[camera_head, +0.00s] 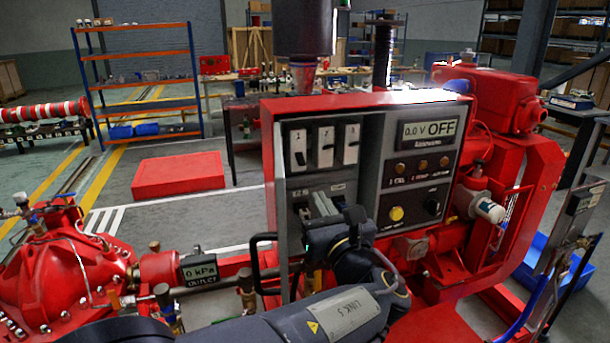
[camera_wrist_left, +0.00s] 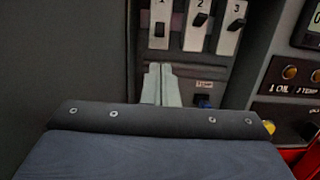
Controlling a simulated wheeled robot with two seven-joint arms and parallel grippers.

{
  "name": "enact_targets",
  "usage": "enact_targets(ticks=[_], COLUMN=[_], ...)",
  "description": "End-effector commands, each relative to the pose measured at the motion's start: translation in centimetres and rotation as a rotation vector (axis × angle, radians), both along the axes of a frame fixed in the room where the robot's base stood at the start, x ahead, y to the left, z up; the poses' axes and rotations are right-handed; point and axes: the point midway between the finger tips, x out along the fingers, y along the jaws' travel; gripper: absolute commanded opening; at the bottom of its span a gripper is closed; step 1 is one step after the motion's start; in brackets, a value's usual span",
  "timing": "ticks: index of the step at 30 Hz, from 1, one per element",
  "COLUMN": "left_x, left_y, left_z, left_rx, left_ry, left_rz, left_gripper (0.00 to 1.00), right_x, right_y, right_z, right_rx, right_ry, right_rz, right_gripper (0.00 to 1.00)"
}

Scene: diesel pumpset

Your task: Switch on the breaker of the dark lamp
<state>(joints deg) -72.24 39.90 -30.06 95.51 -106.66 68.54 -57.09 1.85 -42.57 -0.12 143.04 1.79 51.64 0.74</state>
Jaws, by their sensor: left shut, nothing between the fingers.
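Three white breakers stand side by side on the grey control panel: breaker 1 (camera_head: 298,145), breaker 2 (camera_head: 325,143) and breaker 3 (camera_head: 350,142). In the left wrist view, the black lever of breaker 1 (camera_wrist_left: 160,30) looks lower than those of breaker 2 (camera_wrist_left: 200,22) and breaker 3 (camera_wrist_left: 234,24). Three small amber lamps (camera_head: 422,166) sit in a row on the panel's right half; I cannot tell clearly which is dark. My left gripper (camera_head: 322,203) is shut and empty, in front of the panel below the breakers. In the left wrist view its fingertips (camera_wrist_left: 159,70) appear just under breaker 1.
A display (camera_head: 430,131) reads 0.0 V OFF. A yellow button (camera_head: 396,214) and a black knob (camera_head: 432,206) sit below the lamps. A black handle (camera_head: 262,262) sticks out at the panel's left edge. Red pump parts (camera_head: 60,270) fill the lower left.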

Motion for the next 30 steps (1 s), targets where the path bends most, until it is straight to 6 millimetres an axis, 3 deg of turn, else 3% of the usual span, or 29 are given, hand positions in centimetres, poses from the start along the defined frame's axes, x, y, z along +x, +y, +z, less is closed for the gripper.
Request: enact_targets(ticks=[5,18,30], left_x=[1.5,8.3,9.4], left_y=[0.6,2.8,3.1], left_z=[0.4,1.4,1.5], left_rx=[-0.001,0.001,0.000], left_ry=[0.000,0.000,0.000], left_rz=[0.004,0.003,0.000], left_gripper=[0.00,0.00,0.00], right_x=[0.0,0.0,0.0], right_y=[0.0,0.0,0.0], right_z=[0.4,2.1,2.3], right_rx=[0.000,0.000,0.000], right_ry=[0.000,0.000,0.000], right_rz=[0.000,0.000,0.000], right_gripper=[0.32,0.32,0.32])
